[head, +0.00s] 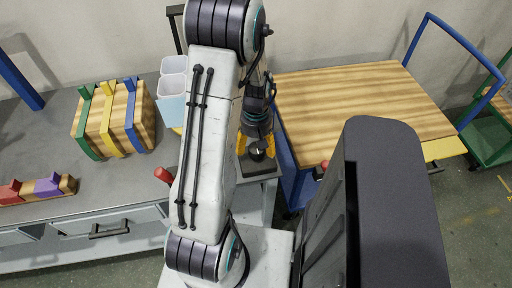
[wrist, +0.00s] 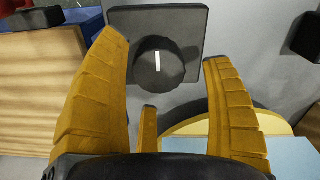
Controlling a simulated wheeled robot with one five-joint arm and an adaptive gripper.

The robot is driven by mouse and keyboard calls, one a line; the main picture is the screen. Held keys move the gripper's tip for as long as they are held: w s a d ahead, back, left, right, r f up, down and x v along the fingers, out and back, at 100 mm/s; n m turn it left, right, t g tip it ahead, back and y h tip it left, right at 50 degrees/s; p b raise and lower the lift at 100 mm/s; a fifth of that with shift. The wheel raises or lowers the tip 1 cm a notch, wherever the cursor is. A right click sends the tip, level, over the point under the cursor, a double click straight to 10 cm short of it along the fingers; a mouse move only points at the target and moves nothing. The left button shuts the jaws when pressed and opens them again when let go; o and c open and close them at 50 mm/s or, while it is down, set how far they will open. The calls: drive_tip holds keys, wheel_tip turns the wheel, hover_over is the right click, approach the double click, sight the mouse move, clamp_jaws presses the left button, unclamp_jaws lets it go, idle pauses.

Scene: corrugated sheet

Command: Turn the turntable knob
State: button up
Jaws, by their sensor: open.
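The turntable knob (wrist: 157,68) is a round dark knob with a white mark, on a dark square base (wrist: 190,20) in the wrist view. The white mark points nearly straight up and down in that view. My gripper (wrist: 163,52) is open, with one yellow finger to each side of the knob and visible gaps between them. I cannot tell whether the fingertips are level with the knob. In the head view my gripper (head: 257,143) points down over the dark knob (head: 257,154) at the bench's right end; my arm hides part of the area.
Light blue and white bins (head: 172,88) stand just left of my arm. A striped wooden block (head: 113,118) and a low block with red and purple pieces (head: 38,189) lie farther left. A wood-topped blue cart (head: 350,100) stands right of the bench.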

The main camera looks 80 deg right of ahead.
drive_tip(key=shift+f, duration=0.9)
drive_tip(key=shift+o, duration=0.2)
drive_tip(key=c, duration=1.2)
drive_tip(key=m+b, duration=0.2)
drive_tip(key=m, duration=0.2)
drive_tip(key=shift+s+d+m+b, duration=0.1)
drive_tip(key=shift+m+b, duration=0.2)
drive_tip(key=m+b, duration=0.1)
drive_tip(key=m, duration=0.4)
drive_tip(key=shift+d+r+b, duration=0.1)
drive_tip(key=shift+b, duration=0.25)
drive_tip(key=shift+s+m, duration=0.1)
drive_tip(key=shift+m, duration=0.2)
